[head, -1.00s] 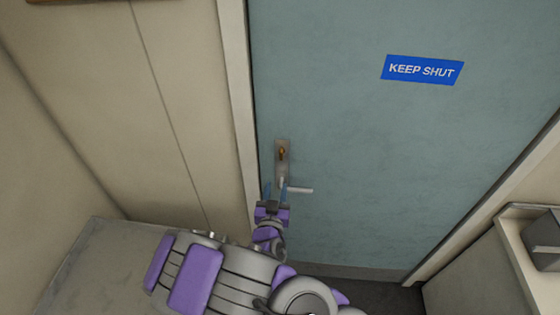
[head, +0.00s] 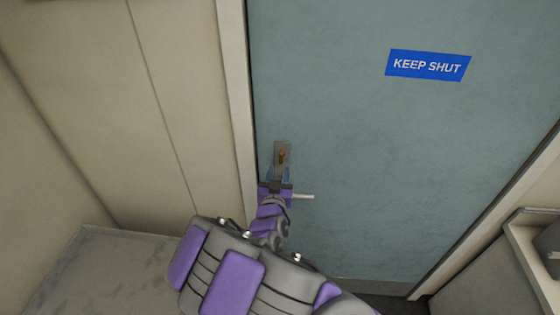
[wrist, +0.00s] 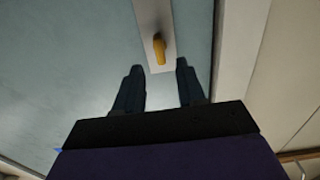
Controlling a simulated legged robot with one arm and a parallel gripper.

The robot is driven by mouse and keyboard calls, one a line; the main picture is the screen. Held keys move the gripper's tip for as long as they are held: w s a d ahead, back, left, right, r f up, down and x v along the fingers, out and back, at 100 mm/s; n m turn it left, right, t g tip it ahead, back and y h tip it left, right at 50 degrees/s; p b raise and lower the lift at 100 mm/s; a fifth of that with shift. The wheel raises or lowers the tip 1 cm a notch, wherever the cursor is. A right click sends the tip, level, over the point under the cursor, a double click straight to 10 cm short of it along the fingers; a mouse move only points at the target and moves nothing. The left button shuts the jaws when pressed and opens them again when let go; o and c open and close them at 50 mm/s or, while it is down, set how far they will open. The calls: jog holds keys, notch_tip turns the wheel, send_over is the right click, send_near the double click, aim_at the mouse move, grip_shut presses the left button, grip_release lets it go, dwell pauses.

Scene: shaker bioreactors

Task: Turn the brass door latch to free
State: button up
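The brass latch (head: 282,156) is a small knob on the upper part of a metal plate (head: 279,146) at the left edge of the blue-green door (head: 400,160). In the wrist view the latch (wrist: 159,48) stands on its plate (wrist: 149,18), between and just beyond my fingertips. My gripper (head: 278,174) is open and empty, just below the latch in the head view. In the wrist view its two fingers (wrist: 158,68) are spread apart, with neither seen touching the latch. The silver door lever (head: 303,197) is partly hidden behind my gripper.
A blue "KEEP SHUT" sign (head: 428,65) is on the door. A pale door frame (head: 235,100) and beige wall panels (head: 180,90) are close on the left. A grey surface (head: 85,270) lies at lower left, and a counter (head: 515,240) stands at right.

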aim_at(281, 159)
jog(key=shift+w+d, duration=0.1)
jog(key=shift+w, duration=3)
jog(key=shift+c, duration=0.3)
grip_shut()
